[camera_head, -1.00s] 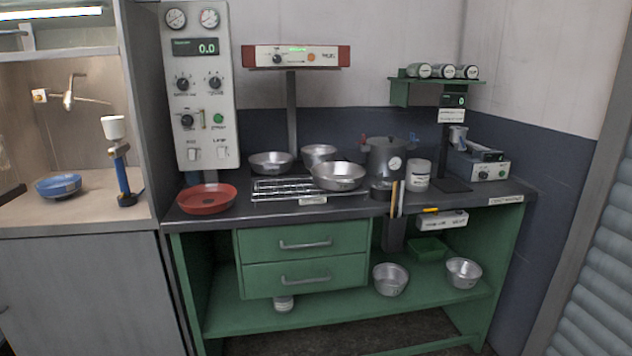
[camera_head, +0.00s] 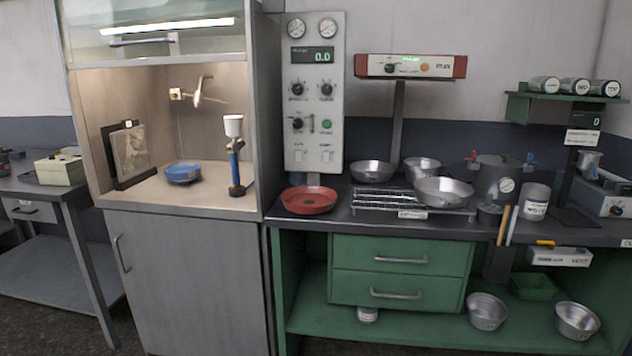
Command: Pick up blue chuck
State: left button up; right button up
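A round blue object (camera_head: 183,173), low and disc-like, which I take to be the blue chuck, lies on the floor of the lit cabinet (camera_head: 180,209) at the left. A blue stand with a white cup on top (camera_head: 235,155) stands to its right, apart from it. Neither of my grippers is in view.
A red dish (camera_head: 309,200) sits on the green workbench's left end. A wire rack (camera_head: 413,204) and several metal pans, including one on the rack (camera_head: 443,191), crowd the bench. A framed panel (camera_head: 130,154) stands left of the blue object. The cabinet front is open below its glass.

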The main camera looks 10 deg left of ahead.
aim_at(184, 171)
jog(key=i+j, duration=0.2)
jog(key=j, duration=0.15)
jog(key=i+j+z, duration=0.1)
jog(key=i+j, duration=0.35)
jog(key=j, duration=0.25)
jog(key=i+j, duration=0.2)
jog(key=j, duration=0.15)
jog(key=i+j+z, duration=0.1)
jog(key=j, duration=0.25)
jog(key=i, duration=0.1)
